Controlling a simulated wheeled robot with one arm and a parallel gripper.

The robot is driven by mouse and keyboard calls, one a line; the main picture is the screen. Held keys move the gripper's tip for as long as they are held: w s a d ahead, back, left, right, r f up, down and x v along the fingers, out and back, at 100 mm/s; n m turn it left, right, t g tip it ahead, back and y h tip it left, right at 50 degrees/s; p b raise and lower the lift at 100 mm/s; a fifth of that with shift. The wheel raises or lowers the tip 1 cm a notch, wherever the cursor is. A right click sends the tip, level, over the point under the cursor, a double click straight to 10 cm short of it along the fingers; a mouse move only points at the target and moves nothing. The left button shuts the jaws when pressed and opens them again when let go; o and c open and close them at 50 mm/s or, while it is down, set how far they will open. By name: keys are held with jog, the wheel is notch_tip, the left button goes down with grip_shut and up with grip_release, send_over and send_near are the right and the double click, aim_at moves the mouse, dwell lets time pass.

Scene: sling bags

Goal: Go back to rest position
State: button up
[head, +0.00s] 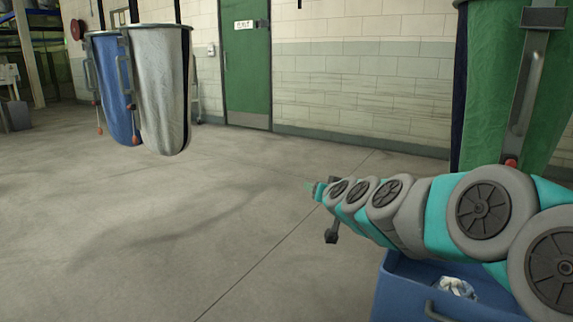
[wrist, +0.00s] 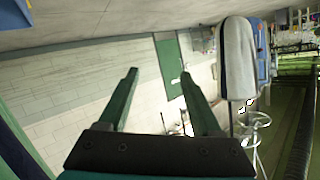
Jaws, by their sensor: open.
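My gripper (wrist: 158,78) shows in the wrist view with its two green fingers spread apart and nothing between them. In the head view my arm reaches from the right edge toward the middle, and the gripper end (head: 318,191) is small and mostly hidden behind the arm links. It is in the air, apart from the bags. A grey sling bag (head: 160,95) and a blue sling bag (head: 113,90) hang side by side at the left. The grey bag (wrist: 237,60) also shows in the wrist view, right of the fingers. A green sling bag (head: 487,90) hangs at the right.
A blue bin (head: 400,293) with white crumpled stuff (head: 457,287) in it stands under my arm at the lower right. A green door (head: 247,65) is in the back wall. A red reel (head: 76,29) is at the far left. The middle floor is clear.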

jog(key=s+a+f+n+g+y, duration=0.1)
jog(key=s+a+f+g, duration=0.15)
jog(key=s, duration=0.45)
jog(key=s+a+f+n+g, duration=0.1)
jog(key=s+f+g, duration=0.1)
jog(key=s+f, duration=0.3)
jog(key=s+a+f+n+g+y, duration=0.1)
jog(key=s+f+g, duration=0.2)
jog(key=s, duration=0.5)
jog(key=s+d+f+g+h, duration=0.1)
jog(key=s+d+f+g, duration=0.1)
jog(key=s, duration=0.7)
jog(key=s+d+f+g+h, duration=0.2)
jog(key=s+d, duration=0.3)
jog(key=s, duration=0.5)
jog(key=s+d+f+m+g+h, duration=0.1)
jog(key=s+d+f+g, duration=0.2)
jog(key=s, duration=0.6)
jog(key=shift+s+d+f+g+h+p, duration=0.15)
jog(key=shift+d+f+g+h+p, duration=0.2)
jog(key=shift+d+g, duration=0.35)
jog(key=shift+a, duration=0.15)
